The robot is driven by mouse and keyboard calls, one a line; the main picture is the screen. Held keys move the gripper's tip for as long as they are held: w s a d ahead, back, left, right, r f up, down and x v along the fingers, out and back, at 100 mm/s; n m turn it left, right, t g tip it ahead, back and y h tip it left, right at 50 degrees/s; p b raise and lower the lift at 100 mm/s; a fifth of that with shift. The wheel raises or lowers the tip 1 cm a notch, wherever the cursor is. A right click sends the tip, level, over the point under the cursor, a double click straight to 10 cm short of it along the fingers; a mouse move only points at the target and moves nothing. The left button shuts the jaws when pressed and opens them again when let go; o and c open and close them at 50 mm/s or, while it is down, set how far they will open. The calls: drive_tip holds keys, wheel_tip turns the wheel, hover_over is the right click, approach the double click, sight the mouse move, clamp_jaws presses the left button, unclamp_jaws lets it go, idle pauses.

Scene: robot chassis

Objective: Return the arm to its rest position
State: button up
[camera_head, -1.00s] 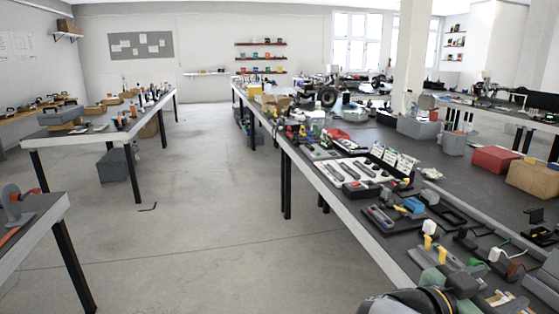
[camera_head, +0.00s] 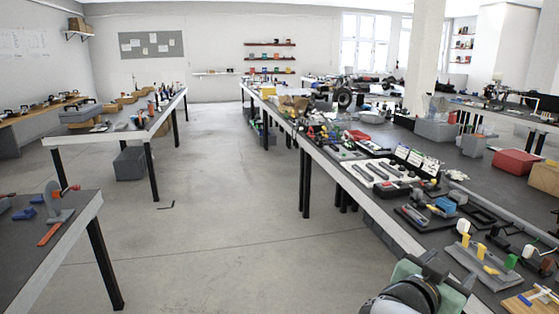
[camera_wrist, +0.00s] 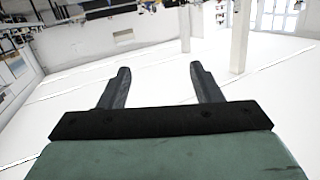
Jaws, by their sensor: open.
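My gripper (camera_wrist: 160,88) shows in the wrist view with its two dark fingers spread apart and nothing between them. Behind the fingers are a black bar and a green housing. The wrist view is tilted and looks out over the pale floor and white pillars, with no object near the fingertips. In the head view part of my arm, a grey and green wrist section, shows at the bottom right beside the edge of the right table (camera_head: 385,228). The fingers cannot be made out there.
The right table carries many items, among them a blue block on a dark tray (camera_head: 445,205), a red box (camera_head: 516,162) and a grey bin (camera_head: 437,130). A left table (camera_head: 110,135) and a near-left table (camera_head: 75,235) stand across a clear floor aisle (camera_head: 220,190).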

drive_tip(key=w+a+f+n+t+y+p, duration=0.1)
drive_tip(key=w+a+f+n+y+p, duration=0.1)
drive_tip(key=a+n+y, duration=0.35)
drive_tip(key=w+a+f+n+t+y+p, duration=0.1)
drive_tip(key=w+a+n+y+p, duration=0.15)
drive_tip(key=a+y, duration=0.6)
drive_tip(key=s+a+f+n+g+y+p, duration=0.1)
drive_tip(key=s+a+f+n+g+p, duration=0.1)
drive_tip(key=s+a+f+n+g, duration=0.25)
drive_tip(key=s+g+h+p, duration=0.1)
drive_tip(key=s+g, duration=0.5)
drive_tip(key=s, duration=0.6)
drive_tip(key=shift+s+d+f+g+p, duration=0.15)
drive_tip(key=shift+s+d+g+p, duration=0.15)
drive_tip(key=shift+s+g, duration=0.1)
drive_tip(key=shift+a, duration=0.1)
